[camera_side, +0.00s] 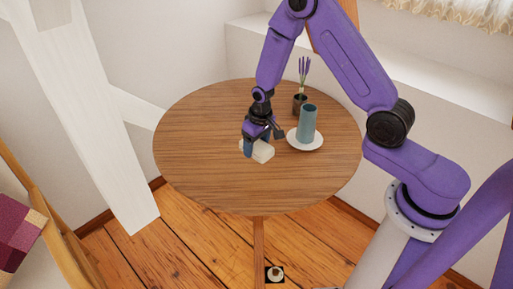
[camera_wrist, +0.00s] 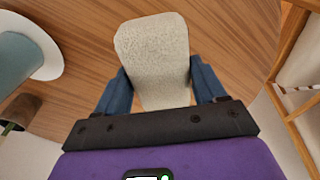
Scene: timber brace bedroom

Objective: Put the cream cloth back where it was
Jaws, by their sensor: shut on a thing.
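The cream cloth (camera_side: 262,151) is a small folded block at the middle of the round wooden table (camera_side: 200,150). My gripper (camera_side: 257,146) points down at it, with its blue fingers on either side of the cloth. In the wrist view the cloth (camera_wrist: 155,58) lies between the two fingers of my gripper (camera_wrist: 162,90), which are shut on it. The cloth is at or just above the tabletop; I cannot tell whether it touches.
A blue-green cup (camera_side: 307,124) stands on a white saucer (camera_side: 318,144) close to the right of my gripper. A dark pot (camera_side: 299,104) with purple flowers (camera_side: 303,70) stands behind it. The left and front of the tabletop are clear. A white timber brace (camera_side: 85,110) rises at the left.

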